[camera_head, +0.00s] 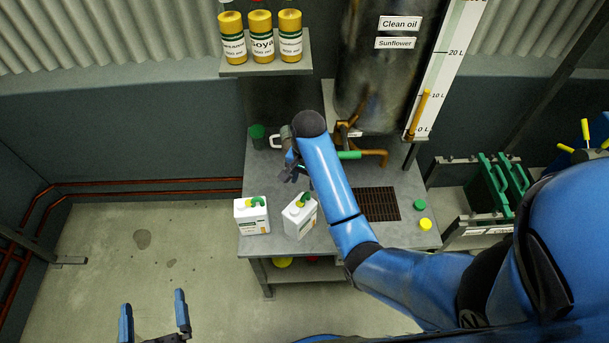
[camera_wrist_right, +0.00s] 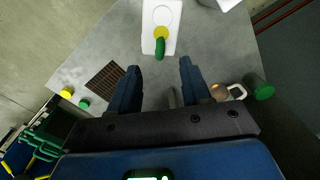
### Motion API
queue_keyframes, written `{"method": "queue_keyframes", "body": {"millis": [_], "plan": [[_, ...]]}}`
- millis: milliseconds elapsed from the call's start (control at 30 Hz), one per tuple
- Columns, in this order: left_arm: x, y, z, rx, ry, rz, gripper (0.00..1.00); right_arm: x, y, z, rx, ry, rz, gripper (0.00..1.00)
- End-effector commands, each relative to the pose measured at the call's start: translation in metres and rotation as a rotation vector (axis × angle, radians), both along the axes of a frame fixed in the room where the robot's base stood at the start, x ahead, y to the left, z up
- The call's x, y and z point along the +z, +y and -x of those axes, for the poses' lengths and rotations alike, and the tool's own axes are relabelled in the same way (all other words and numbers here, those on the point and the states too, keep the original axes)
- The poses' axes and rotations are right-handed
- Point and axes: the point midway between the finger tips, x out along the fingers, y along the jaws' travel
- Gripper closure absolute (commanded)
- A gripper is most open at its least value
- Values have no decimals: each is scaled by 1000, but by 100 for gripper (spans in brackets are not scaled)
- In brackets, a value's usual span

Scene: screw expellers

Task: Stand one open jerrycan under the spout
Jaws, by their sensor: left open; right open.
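Two white jerrycans stand on the grey metal table: the left jerrycan (camera_head: 252,219) near the left edge and the right jerrycan (camera_head: 298,221) beside it. Both show green and yellow parts on top; I cannot tell whether either mouth is open. The brass spout (camera_head: 375,153) hangs below the tank, above the table behind the dark grate (camera_head: 377,204). My right gripper (camera_head: 292,170) is open and partly hidden by its arm; in the right wrist view its fingers (camera_wrist_right: 160,72) point at the right jerrycan (camera_wrist_right: 160,14), apart from it. My left gripper (camera_head: 154,312) is open and empty over the floor.
A green cap (camera_head: 418,205) and yellow cap (camera_head: 426,224) lie right of the grate. A dark green container (camera_head: 257,132) stands at the table's back left.

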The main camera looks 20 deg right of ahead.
Motion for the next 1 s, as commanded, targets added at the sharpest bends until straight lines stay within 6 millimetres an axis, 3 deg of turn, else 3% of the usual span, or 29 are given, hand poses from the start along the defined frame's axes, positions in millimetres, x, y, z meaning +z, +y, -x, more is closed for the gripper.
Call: {"method": "queue_keyframes", "body": {"millis": [267,367,567,700,800,1000], "plan": [[3,0,0,0,0,0,0,10,-1,1,2,-4,0,52],[3,0,0,0,0,0,0,0,-2,4,14,-32,-2,52],[3,0,0,0,0,0,0,-43,-8,20,91,-206,2,52],[3,0,0,0,0,0,0,-71,-15,43,177,-403,28,52],[3,0,0,0,0,0,0,-79,-20,64,240,-553,63,52],[3,0,0,0,0,0,0,-64,-30,115,360,-848,175,52]]}}
